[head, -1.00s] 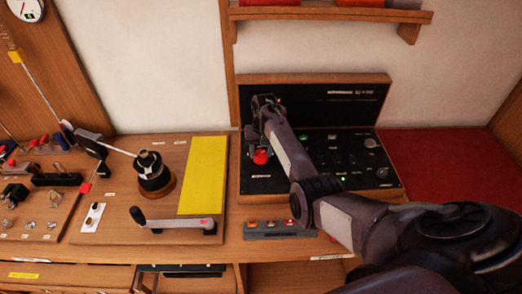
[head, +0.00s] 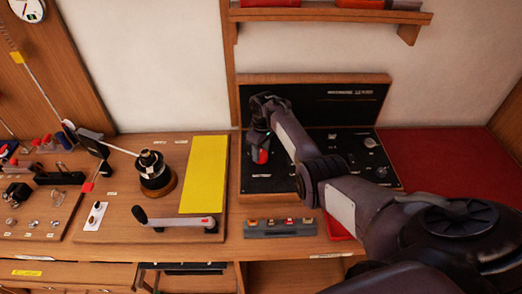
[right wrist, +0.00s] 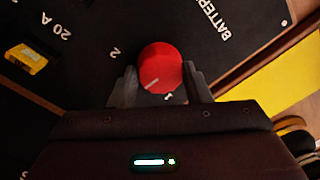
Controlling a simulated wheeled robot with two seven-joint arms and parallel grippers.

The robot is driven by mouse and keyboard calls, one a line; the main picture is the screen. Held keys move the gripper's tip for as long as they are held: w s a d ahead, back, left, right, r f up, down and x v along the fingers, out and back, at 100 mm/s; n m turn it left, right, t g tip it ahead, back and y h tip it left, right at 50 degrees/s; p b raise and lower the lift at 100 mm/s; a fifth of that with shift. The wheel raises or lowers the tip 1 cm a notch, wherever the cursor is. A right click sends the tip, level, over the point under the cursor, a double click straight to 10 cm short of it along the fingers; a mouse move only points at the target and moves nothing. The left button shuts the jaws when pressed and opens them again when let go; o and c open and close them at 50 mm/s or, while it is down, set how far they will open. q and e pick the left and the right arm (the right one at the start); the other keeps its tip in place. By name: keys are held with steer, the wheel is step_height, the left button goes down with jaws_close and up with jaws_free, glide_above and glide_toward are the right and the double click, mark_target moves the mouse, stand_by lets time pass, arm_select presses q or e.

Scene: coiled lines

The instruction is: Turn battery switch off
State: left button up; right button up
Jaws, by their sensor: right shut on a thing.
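The battery switch is a round red knob (head: 262,156) at the left of the black panel. My right gripper (head: 258,148) reaches down over it and hides part of it. In the right wrist view the red knob (right wrist: 160,66) sits between the two dark fingers (right wrist: 160,86), which are shut on its sides. A pale line on the knob points toward the lower left of that view. A white "2" is at its upper left, another white mark lies just below it, and "BATTERY" lettering is at the upper right. My left gripper is not in view.
The black panel (head: 325,160) holds other small controls; my right arm covers part of it. A yellow sheet (head: 204,175), a winch (head: 155,175) and a crank handle (head: 178,222) lie to the left. A grey strip (head: 279,228) with small coloured parts is in front.

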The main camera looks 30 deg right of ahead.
mark_target(261, 152)
steer(key=shift+n, duration=0.5)
steer(key=o, duration=1)
steer(key=shift+w+d+r+b, duration=0.1)
steer(key=shift+r+b, duration=0.1)
steer(key=shift+r, duration=1.75)
steer(key=shift+w+d+r+b, duration=0.1)
steer(key=shift+r+b, duration=0.05)
steer(key=shift+r, duration=1.75)
steer(key=shift+s, duration=0.1)
